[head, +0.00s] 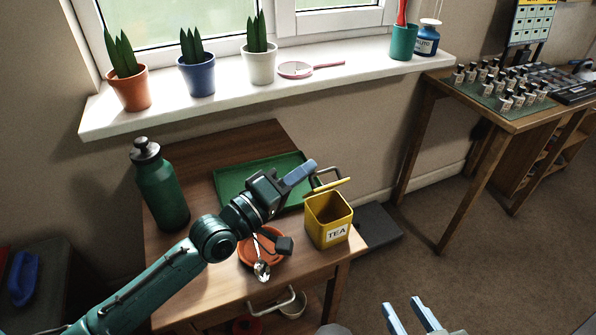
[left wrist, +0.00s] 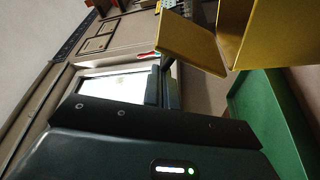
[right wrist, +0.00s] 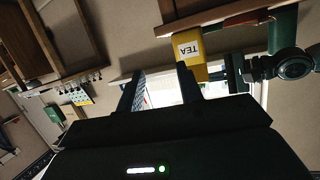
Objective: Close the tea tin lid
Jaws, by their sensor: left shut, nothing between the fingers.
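The yellow tea tin (head: 328,222) stands upright near the small table's right edge, its label facing front. Its lid (head: 333,186) is open, raised at the back of the rim. In the left wrist view the lid (left wrist: 190,45) tilts away from the tin (left wrist: 270,30). My left gripper (head: 308,168) is shut and empty, behind and left of the lid. Its fingertips are close to the lid; I cannot tell if they touch. My right gripper (head: 411,305) is open and empty, low in front and right of the table. The tin also shows in the right wrist view (right wrist: 190,55).
A green tray (head: 232,182) lies behind my left arm. A green bottle (head: 160,185) stands at the table's left. Potted plants line the sill above.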

